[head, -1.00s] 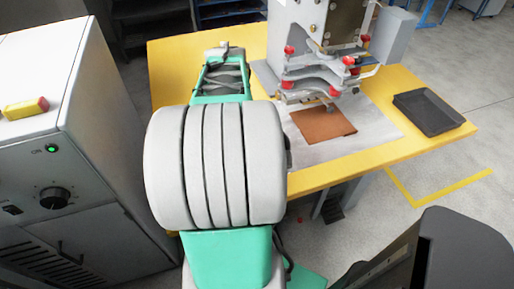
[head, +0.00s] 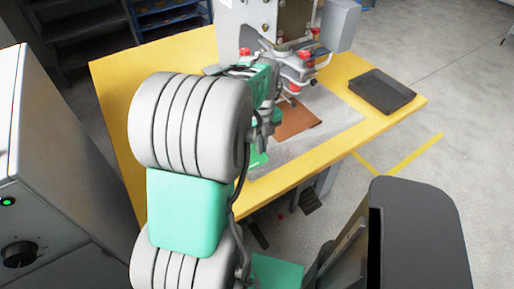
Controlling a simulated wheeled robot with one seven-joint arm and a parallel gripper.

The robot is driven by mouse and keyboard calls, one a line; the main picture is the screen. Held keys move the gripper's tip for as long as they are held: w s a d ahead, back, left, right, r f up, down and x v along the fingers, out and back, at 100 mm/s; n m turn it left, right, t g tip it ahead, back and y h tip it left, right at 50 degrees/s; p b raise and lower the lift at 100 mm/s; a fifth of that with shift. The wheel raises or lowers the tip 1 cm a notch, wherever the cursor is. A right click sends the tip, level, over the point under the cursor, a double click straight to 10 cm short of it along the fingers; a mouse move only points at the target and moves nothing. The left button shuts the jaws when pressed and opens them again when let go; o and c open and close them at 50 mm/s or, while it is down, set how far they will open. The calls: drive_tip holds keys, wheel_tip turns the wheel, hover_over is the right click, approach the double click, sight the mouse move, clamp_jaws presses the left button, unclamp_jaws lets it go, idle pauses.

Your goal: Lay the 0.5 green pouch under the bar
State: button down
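The press (head: 290,25) stands at the back of the yellow table, with its bar hidden in part behind my arm. A brown sheet (head: 297,121) lies on the pale mat (head: 335,112) below the press head. A small flat green piece (head: 258,159) shows at the table's near side beside my wrist; it may be the green pouch, but my arm covers much of it. My gripper (head: 264,135) is in front of the press, left of the brown sheet. Its fingers are mostly hidden, so I cannot see whether they are open or shut on the green piece.
A black tray (head: 381,92) sits on the table's right side. The yellow table top (head: 125,95) is bare at the left. A grey cabinet (head: 50,190) with a dial stands at the left. Dark shelving (head: 85,30) is behind.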

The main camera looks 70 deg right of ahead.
drive_tip(key=d+f, duration=0.2)
drive_tip(key=w+d+f, duration=0.1)
drive_tip(key=d+f, duration=0.1)
drive_tip(key=w+d+f, duration=0.1)
drive_tip(key=d+f, duration=0.1)
drive_tip(key=shift+d+f, duration=0.1)
drive_tip(key=shift+d, duration=0.1)
drive_tip(key=shift+d+f, duration=0.2)
drive_tip(key=shift+f, duration=0.1)
wheel_tip(320, 180, down, 3)
drive_tip(key=shift+d+f+p, duration=0.15)
drive_tip(key=shift+p, duration=0.4)
drive_tip(key=c, duration=2.1)
unclamp_jaws()
drive_tip(key=shift+f, duration=0.15)
drive_tip(key=o, duration=0.5)
drive_tip(key=shift+c, duration=0.2)
